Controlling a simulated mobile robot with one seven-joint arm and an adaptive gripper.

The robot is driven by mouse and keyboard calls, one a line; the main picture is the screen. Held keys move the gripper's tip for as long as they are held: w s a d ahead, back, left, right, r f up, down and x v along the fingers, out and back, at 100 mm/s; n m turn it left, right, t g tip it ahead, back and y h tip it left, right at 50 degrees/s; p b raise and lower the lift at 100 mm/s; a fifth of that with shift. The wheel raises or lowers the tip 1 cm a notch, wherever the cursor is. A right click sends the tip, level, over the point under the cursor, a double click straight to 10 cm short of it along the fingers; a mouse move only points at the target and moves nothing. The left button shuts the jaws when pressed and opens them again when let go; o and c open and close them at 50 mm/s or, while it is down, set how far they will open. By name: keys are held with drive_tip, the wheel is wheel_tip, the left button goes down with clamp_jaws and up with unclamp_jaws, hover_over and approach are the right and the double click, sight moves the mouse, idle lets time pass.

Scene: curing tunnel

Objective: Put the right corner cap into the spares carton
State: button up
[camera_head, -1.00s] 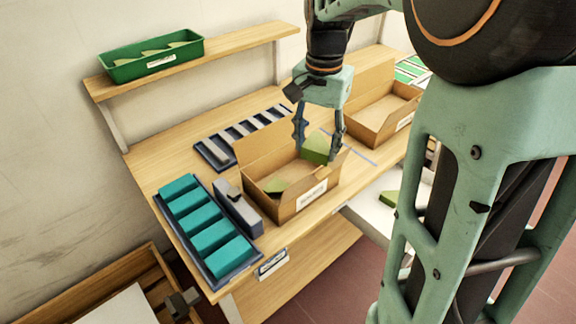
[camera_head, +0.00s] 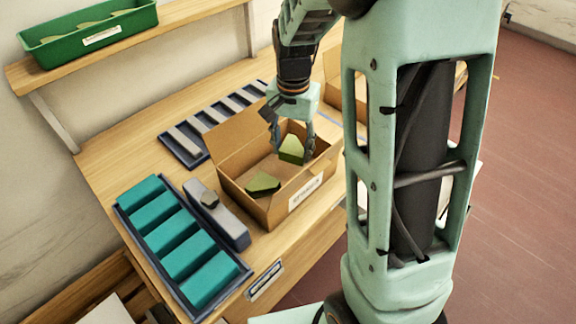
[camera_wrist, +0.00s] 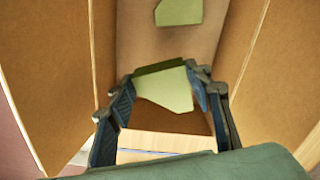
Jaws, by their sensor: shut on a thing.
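My gripper (camera_head: 292,154) is shut on a green corner cap (camera_head: 291,148) at the right end of an open brown carton (camera_head: 298,198). The held cap sits low between the carton's walls; I cannot tell whether it touches the floor. It also shows between my fingers in the wrist view (camera_wrist: 167,90). A second green cap (camera_head: 263,183) lies on the carton floor to the left, and it shows in the wrist view (camera_wrist: 179,11) too. The carton's white front label is too small to read.
A blue tray of teal blocks (camera_head: 182,232) and a grey tool-like block (camera_head: 216,214) stand left of the carton. A slotted dark rack (camera_head: 186,152) lies behind it. Another carton (camera_head: 333,89) is partly hidden by my arm. A green bin (camera_head: 88,30) sits on the shelf.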

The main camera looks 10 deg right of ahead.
sight(292, 162)
drive_tip(key=shift+f, duration=2.75)
drive_tip(key=shift+f, duration=0.2)
drive_tip(key=o, duration=0.8)
wheel_tip(292, 162, up, 12)
drive_tip(key=shift+r, duration=0.25)
